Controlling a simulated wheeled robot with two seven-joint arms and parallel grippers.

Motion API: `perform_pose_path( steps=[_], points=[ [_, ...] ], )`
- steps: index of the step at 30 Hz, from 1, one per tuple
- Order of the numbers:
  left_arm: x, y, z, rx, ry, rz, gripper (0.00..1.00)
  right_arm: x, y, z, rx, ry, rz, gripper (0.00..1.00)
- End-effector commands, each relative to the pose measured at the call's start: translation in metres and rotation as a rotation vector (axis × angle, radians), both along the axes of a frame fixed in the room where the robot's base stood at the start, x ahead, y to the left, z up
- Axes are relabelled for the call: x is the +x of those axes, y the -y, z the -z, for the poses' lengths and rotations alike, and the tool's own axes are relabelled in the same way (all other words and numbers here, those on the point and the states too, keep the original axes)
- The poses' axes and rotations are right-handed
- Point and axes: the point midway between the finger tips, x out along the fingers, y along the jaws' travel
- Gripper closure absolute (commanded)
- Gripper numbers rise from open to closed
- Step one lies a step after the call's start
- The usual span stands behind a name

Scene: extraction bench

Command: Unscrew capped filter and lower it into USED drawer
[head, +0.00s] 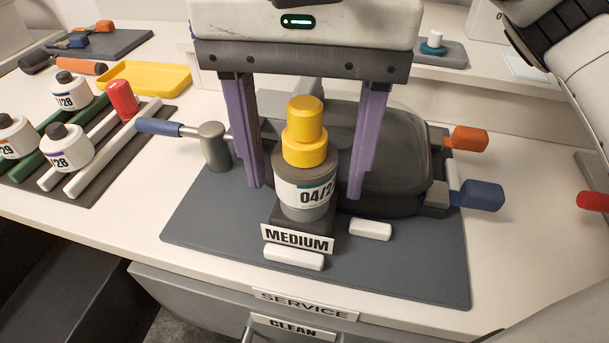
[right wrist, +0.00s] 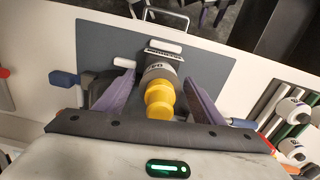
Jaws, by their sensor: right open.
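The capped filter (head: 304,180) is a grey cylinder with a white label reading "04/2", standing upright at the "MEDIUM" plate (head: 297,238). A stepped yellow cap (head: 304,130) sits on its top. My right gripper (head: 306,190) hangs over it, its two purple fingers apart on either side, with visible gaps to the filter. In the right wrist view the yellow cap (right wrist: 160,100) lies between the open fingers. My left gripper is not in view. Drawer fronts labelled "SERVICE" (head: 305,304) and "CLEAN" (head: 290,329) show below the bench edge; no "USED" label is readable.
A dark housing with orange (head: 470,138) and blue (head: 478,195) handles stands behind and right of the filter. A blue-handled lever (head: 158,126) is at left. A rack (head: 88,182) with several labelled bottles and a red-capped item (head: 122,100) stands further left, near a yellow tray (head: 145,77).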

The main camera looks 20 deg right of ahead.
Motion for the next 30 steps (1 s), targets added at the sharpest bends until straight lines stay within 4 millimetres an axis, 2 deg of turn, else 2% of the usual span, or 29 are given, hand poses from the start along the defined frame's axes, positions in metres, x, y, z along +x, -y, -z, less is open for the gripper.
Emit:
perform_pose_path(
  steps=[15, 18, 25, 30],
  points=[
    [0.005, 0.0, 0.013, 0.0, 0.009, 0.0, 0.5, 0.0, 0.0, 0.001, 0.0, 0.001, 0.799, 0.38],
    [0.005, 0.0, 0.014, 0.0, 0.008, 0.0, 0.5, 0.0, 0.0, 0.0, 0.0, 0.001, 0.866, 0.38],
    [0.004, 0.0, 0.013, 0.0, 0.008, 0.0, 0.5, 0.0, 0.0, 0.0, 0.0, 0.001, 0.879, 0.38],
    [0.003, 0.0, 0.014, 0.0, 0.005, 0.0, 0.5, 0.0, 0.0, 0.0, 0.001, 0.0, 0.877, 0.66]
  ],
)
